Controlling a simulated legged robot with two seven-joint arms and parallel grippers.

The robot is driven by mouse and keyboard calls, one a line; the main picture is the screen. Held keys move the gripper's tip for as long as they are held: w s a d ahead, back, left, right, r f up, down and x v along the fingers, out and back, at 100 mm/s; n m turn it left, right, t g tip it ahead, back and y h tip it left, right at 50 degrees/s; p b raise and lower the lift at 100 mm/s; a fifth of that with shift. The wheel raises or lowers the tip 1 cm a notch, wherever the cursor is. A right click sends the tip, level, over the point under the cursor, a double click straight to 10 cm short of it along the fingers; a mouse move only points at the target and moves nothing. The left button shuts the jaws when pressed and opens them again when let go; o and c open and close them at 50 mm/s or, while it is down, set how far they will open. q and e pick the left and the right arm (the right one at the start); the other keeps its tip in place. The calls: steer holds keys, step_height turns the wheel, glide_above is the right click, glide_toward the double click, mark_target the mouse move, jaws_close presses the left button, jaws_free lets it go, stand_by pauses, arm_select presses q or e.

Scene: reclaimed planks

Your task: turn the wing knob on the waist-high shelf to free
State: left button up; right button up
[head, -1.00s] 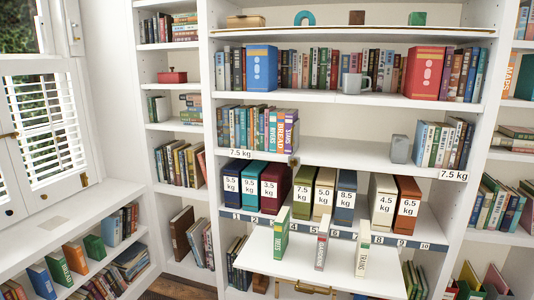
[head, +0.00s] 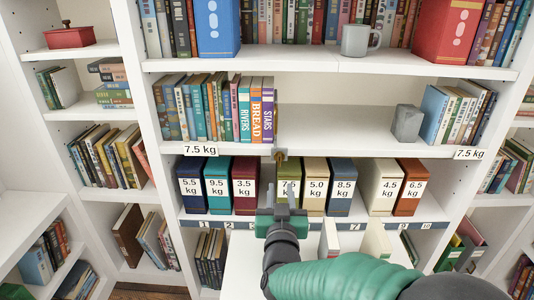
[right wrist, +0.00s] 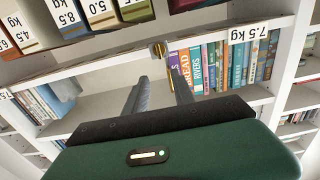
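The wing knob (head: 280,157) is a small brass piece on the front edge of the waist-high shelf (head: 340,146), right of the upright books. It also shows in the right wrist view (right wrist: 157,49), beyond the fingertips. My right gripper (head: 281,192) is just below the knob in the head view, its two grey fingers apart. In the right wrist view the gripper (right wrist: 158,72) is open and empty, with the knob roughly in line with the gap and apart from the fingers. The knob's exact wing angle is too small to tell. My left gripper is out of view.
Weight-labelled binders (head: 343,186) stand on the shelf below, behind my gripper. Books (head: 213,108) fill the shelf's left part. A grey block (head: 407,122) and more books stand at its right. The shelf's middle is clear. A 7.5 kg label (head: 200,149) hangs on its edge.

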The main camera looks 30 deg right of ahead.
mark_target(279, 159)
steer(key=b+x, duration=0.1)
steer(key=x, duration=1.4)
steer(key=shift+w+d+f, duration=0.15)
steer(key=shift+w, duration=0.15)
steer(key=shift+s, duration=0.1)
steer(key=shift+c, duration=0.3)
jaws_close()
